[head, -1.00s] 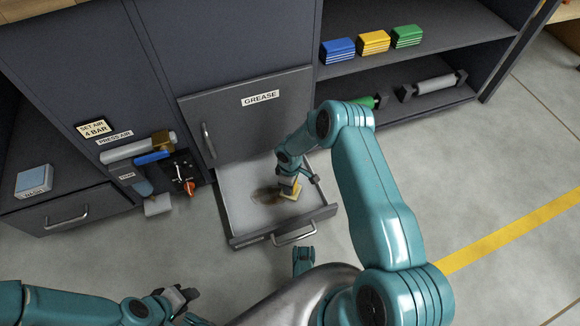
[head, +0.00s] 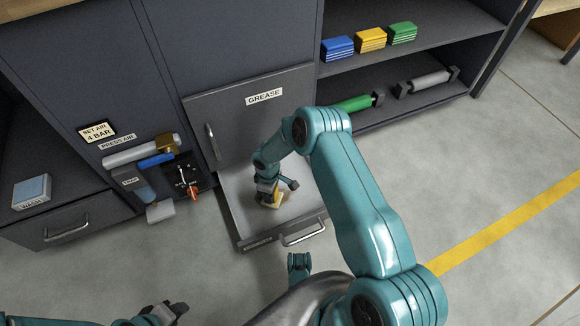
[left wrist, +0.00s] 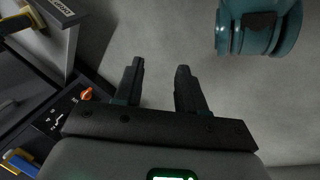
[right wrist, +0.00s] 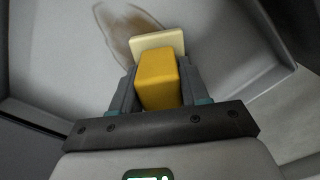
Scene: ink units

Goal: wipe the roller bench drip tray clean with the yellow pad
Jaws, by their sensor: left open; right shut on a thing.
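The drip tray (head: 238,208) is a pale pulled-out drawer below the GREASE door. My right gripper (head: 272,194) is inside it, shut on the yellow pad (head: 277,204). In the right wrist view the pad's yellow block (right wrist: 158,80) sits between the fingers, with a pale cream face (right wrist: 160,42) beyond it. A brown smear (right wrist: 122,28) lies on the tray floor beside and beyond the pad; in the head view my gripper hides much of it. I cannot tell whether the pad touches the floor. My left gripper (left wrist: 158,70) is open and empty, away from the tray.
The tray has raised walls and a front handle (head: 303,235). Left of it is a panel with valves and an orange knob (head: 194,192). Blue, yellow and green stacks (head: 371,39) lie on the right shelf, rollers (head: 424,82) below. Grey floor is clear in front.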

